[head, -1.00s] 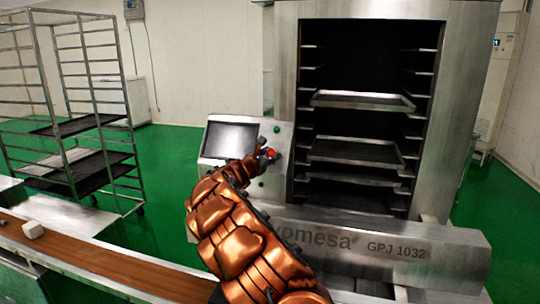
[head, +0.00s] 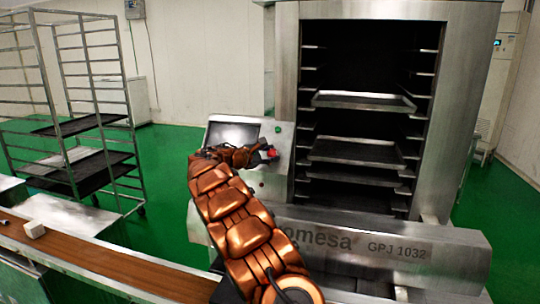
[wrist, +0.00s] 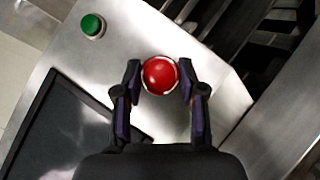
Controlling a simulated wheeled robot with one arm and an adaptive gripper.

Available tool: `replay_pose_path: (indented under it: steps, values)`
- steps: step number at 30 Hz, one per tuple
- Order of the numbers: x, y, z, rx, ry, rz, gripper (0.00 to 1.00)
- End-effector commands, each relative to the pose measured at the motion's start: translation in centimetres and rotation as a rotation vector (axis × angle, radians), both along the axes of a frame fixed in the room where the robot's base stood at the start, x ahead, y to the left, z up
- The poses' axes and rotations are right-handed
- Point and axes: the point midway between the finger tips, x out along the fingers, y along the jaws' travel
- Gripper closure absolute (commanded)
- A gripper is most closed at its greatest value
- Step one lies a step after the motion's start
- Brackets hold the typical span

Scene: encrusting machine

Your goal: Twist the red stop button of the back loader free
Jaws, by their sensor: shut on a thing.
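The red stop button (wrist: 159,75) is a round knob on the sloping steel control panel (head: 282,137) of the back loader (head: 470,60). In the wrist view it sits between the two dark fingertips of my gripper (wrist: 160,79), one on each side, and my gripper is shut on it. In the head view, the red button (head: 273,154) shows only partly beside my gripper (head: 266,153). My copper-coloured arm comes up from the bottom and bends right toward the panel.
A green button (wrist: 92,25) and a dark screen (wrist: 60,125) share the panel. Trays (head: 355,151) sit in the loader's open rack. A wheeled rack (head: 80,100) stands at the left.

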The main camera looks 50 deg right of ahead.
Motion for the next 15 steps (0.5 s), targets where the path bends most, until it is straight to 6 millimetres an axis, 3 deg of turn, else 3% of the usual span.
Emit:
replay_pose_path:
  steps: [10,11,15]
  values:
    - [0.04,-0.10,-0.11,0.002,-0.001,0.001,0.95]
    - [0.04,-0.10,-0.11,0.002,-0.001,0.001,0.58]
    - [0.04,-0.07,-0.10,0.002,-0.001,0.001,0.44]
